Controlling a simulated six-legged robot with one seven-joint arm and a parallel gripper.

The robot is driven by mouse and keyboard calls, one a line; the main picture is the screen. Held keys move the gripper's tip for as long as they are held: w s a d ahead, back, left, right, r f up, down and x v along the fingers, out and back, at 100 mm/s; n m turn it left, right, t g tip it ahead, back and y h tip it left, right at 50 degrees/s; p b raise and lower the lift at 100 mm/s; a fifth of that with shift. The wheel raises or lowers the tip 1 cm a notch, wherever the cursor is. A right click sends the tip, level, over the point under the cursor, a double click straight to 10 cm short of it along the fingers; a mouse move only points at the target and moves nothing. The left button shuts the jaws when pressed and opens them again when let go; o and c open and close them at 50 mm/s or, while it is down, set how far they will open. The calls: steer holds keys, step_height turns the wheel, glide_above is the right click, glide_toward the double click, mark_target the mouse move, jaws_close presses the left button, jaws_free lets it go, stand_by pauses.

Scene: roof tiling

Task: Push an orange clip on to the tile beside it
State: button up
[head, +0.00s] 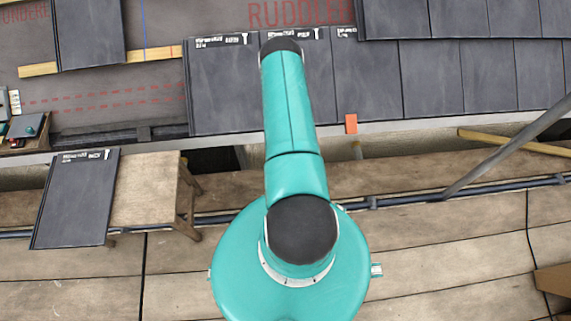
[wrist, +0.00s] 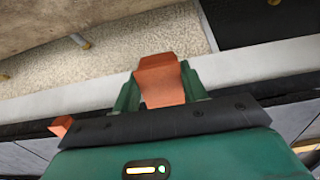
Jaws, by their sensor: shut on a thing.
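An orange clip (wrist: 161,80) sits between the two green fingers of my gripper (wrist: 160,92) in the wrist view, and the gripper is shut on it. The clip is over the pale eave edge. Whether it touches a tile cannot be told. In the head view an orange clip (head: 351,123) is at the lower edge of the row of dark tiles (head: 366,80). My arm hides my gripper and part of the tiles there.
A loose dark tile (head: 76,198) lies on a wooden stand (head: 150,188) at left. A grey pole (head: 510,150) slants at right. Wooden battens (head: 100,62) and red-marked underlay (head: 110,95) are bare at upper left. The plank deck below is mostly clear.

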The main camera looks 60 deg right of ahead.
steer(key=w+d+f, duration=0.1)
steer(key=w+d, duration=0.5)
steer(key=d, duration=0.1)
steer(key=shift+w+d, duration=0.3)
stand_by(0.5)
steer(key=shift+w+d+r, duration=1.25)
steer(key=shift+w+d, duration=0.1)
steer(key=shift+d, duration=0.15)
stand_by(3.8)
steer(key=o, duration=1.5)
steer(key=shift+c, duration=0.2)
steer(key=shift+f, duration=0.1)
steer(key=shift+s+a, duration=0.1)
